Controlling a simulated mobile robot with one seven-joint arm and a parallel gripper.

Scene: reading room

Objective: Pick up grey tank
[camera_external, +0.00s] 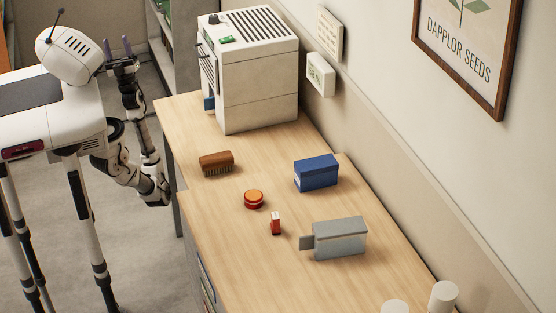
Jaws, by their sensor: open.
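The grey tank (341,240) is a box-shaped grey container with a lighter top. A flat grey piece sticks out at its left end. It stands on the wooden counter (235,235), toward the front right. My gripper (117,48) is raised at the upper left, beside my body, with its two fingers pointing up and apart. It is open and empty, off the counter's left side and well away from the tank.
A small red and white item (276,223) and an orange-red round tin (254,199) lie left of the tank. A blue box (316,173), a brown brush (216,163) and a large white machine (250,75) stand farther back. White cylinders (443,296) stand at front right.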

